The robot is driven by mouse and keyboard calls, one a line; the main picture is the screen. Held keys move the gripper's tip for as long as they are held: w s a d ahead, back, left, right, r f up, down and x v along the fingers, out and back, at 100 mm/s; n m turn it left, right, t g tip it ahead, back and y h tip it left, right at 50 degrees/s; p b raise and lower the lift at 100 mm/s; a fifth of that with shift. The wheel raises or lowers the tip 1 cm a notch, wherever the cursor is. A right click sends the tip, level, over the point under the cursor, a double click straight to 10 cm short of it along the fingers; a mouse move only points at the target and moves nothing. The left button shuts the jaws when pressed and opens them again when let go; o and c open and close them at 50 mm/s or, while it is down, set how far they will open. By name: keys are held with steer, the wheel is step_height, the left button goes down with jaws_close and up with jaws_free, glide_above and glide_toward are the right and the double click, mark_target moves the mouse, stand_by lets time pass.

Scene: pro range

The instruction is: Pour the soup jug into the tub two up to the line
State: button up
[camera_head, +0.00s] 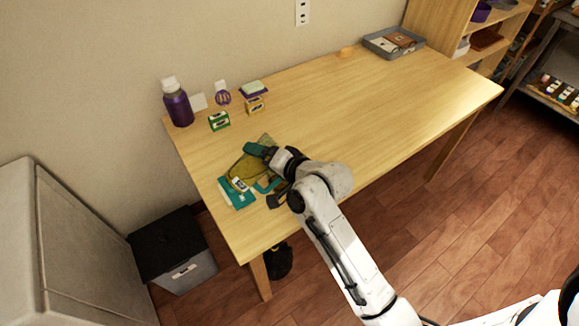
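My gripper (272,178) is over the near left part of the wooden table, and its fingers are too small and covered to tell open from shut. At it is an olive-yellow, see-through-looking vessel (247,168), with a teal part (259,150) at its upper side. I cannot tell whether the gripper touches or holds it. A teal and white flat item (236,196) lies just left of and below the gripper. No label for the soup jug or tub two can be read, so I cannot tell which thing is which. No fill line or pouring can be seen.
On the table (370,120) stand a purple bottle (178,106), a green box (219,121) and a yellow box (255,105) at back left. The table's middle and right are clear.

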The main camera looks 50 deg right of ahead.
steer(key=shift+r, duration=0.15)
stand_by(0.3)
steer(key=shift+d+f+m+t+y+b, duration=0.15)
steer(key=shift+f+m+t+y+b, duration=0.2)
steer(key=shift+m+b, duration=0.6)
stand_by(1.8)
